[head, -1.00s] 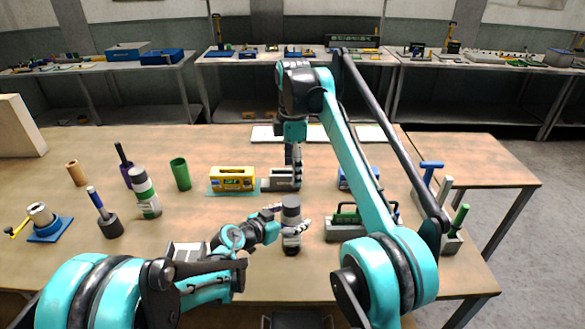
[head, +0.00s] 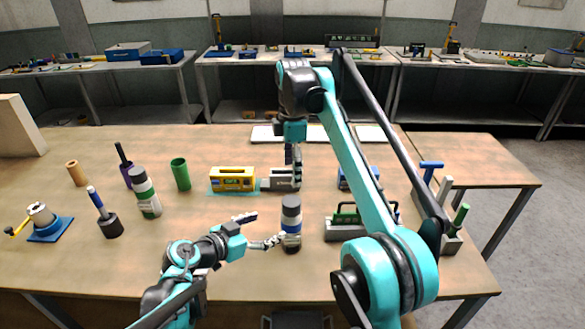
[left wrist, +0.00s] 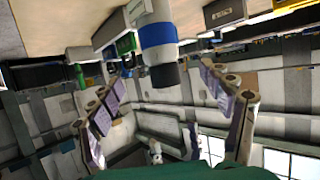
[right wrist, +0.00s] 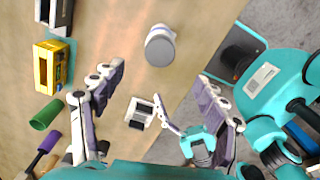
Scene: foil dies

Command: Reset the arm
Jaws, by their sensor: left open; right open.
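A bottle (head: 291,228) with a grey cap and blue and white bands stands upright near the table's front middle. It also shows in the left wrist view (left wrist: 158,40) and from above in the right wrist view (right wrist: 160,48). My left gripper (head: 262,229) is open and empty, just left of the bottle, its fingers pointing at it. My right gripper (head: 293,166) is open and raised behind the bottle, by a grey block (head: 278,183) in the picture. Its fingers look empty in the right wrist view.
A yellow box (head: 232,177), green cup (head: 180,174) and green-banded bottle (head: 144,191) stand to the left. A grey rack with green parts (head: 346,226) stands to the right, partly behind my right arm.

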